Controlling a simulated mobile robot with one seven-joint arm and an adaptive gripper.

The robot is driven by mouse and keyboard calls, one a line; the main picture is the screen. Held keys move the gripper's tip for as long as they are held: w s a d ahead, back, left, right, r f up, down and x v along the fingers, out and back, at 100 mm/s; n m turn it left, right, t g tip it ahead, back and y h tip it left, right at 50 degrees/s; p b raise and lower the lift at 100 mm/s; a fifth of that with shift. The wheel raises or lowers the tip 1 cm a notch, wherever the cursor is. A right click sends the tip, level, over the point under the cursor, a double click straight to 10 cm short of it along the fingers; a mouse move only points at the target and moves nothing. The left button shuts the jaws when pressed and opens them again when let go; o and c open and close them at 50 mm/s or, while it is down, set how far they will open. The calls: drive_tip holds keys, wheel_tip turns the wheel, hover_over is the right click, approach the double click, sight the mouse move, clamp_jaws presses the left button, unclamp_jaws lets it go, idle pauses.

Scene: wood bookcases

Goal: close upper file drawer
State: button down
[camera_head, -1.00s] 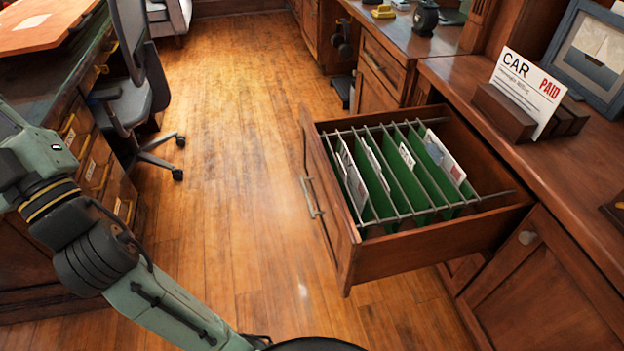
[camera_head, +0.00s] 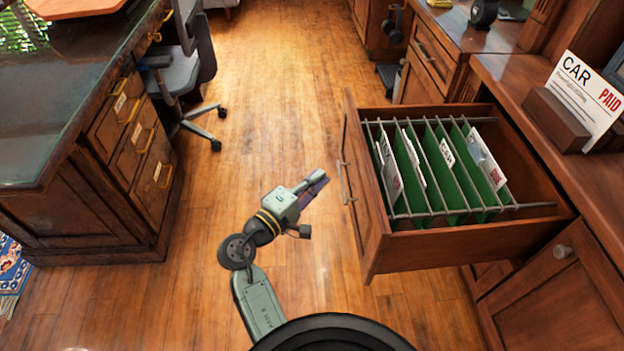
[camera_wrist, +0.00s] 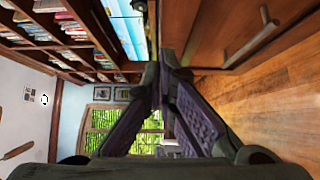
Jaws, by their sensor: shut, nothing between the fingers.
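The upper file drawer (camera_head: 369,215) is pulled well out of the wooden cabinet at the right in the head view. Green hanging folders (camera_head: 440,175) with papers hang on metal rails inside it. Its metal handle (camera_head: 346,182) is on the front panel, facing left. My gripper (camera_head: 321,180) is just left of this handle, shut and empty, with a small apparent gap to the panel. In the wrist view, the fingertips (camera_wrist: 166,62) meet, and a wooden front with a handle (camera_wrist: 250,35) is at the upper right. I cannot tell whether anything touches.
A cabinet door (camera_head: 555,295) with a round knob is below and right of the drawer. A desk (camera_head: 90,215) with drawers stands at the left, an office chair (camera_head: 185,85) beside it. A car sign (camera_head: 590,95) stands on the counter. The wood floor between is clear.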

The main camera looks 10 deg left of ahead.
sight(361, 152)
drive_tip(key=shift+w+d+p, duration=0.6)
drive_tip(key=shift+w+d, duration=0.9)
drive_tip(key=shift+d, duration=0.15)
drive_tip(key=shift+w+d+p, duration=0.6)
drive_tip(key=shift+w+d, duration=0.85)
drive_tip(key=shift+d, duration=0.2)
